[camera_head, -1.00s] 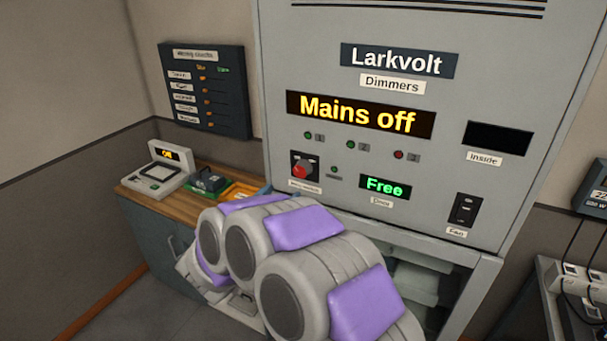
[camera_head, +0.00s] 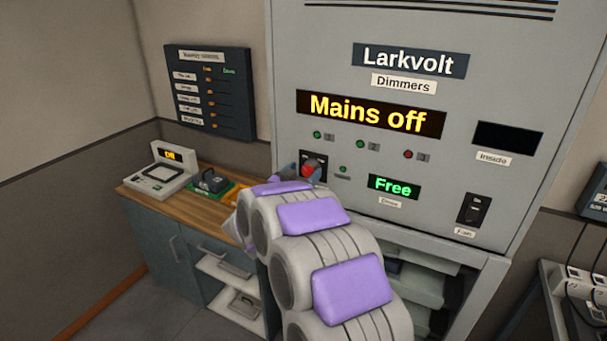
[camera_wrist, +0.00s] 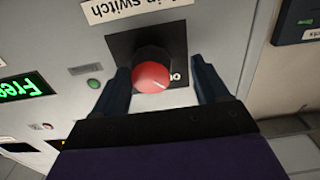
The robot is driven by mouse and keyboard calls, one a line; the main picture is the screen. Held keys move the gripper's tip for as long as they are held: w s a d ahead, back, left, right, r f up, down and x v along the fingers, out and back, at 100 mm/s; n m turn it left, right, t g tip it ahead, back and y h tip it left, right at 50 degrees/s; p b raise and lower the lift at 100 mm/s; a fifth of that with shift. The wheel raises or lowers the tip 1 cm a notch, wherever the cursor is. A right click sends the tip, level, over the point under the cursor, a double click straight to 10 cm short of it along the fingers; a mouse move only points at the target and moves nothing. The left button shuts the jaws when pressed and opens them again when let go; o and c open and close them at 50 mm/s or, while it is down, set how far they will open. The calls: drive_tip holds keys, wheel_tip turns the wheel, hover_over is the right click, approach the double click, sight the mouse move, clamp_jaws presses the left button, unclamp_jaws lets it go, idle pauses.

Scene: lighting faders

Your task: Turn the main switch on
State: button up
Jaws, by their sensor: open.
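The main switch (camera_wrist: 152,76) is a red round knob with a white pointer line on a dark square plate, under a label partly reading "switch" in the wrist view. It also shows in the head view (camera_head: 309,168) on the grey Larkvolt cabinet (camera_head: 455,235). My gripper (camera_wrist: 160,84) is open, with one finger on each side of the knob; whether either touches it I cannot tell. In the head view my gripper (camera_head: 300,172) is at the switch, partly hidden behind my arm. The cabinet display (camera_head: 370,113) reads "Mains off" in yellow.
A green "Free" display (camera_head: 394,187) and a fan switch (camera_head: 474,208) are right of the knob. A wooden-topped counter (camera_head: 190,205) with a small console (camera_head: 158,176) stands left. A dark panel (camera_head: 210,90) hangs on the wall above it.

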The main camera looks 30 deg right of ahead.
drive_tip(key=shift+s, duration=0.1)
drive_tip(key=shift+d, duration=0.9)
drive_tip(key=c, duration=0.4)
drive_tip(key=shift+d, duration=0.1)
drive_tip(key=shift+c, duration=1)
drive_tip(key=shift+a+f, duration=0.15)
drive_tip(key=shift+a, duration=0.1)
drive_tip(key=c, duration=0.4)
drive_tip(key=shift+c, duration=0.2)
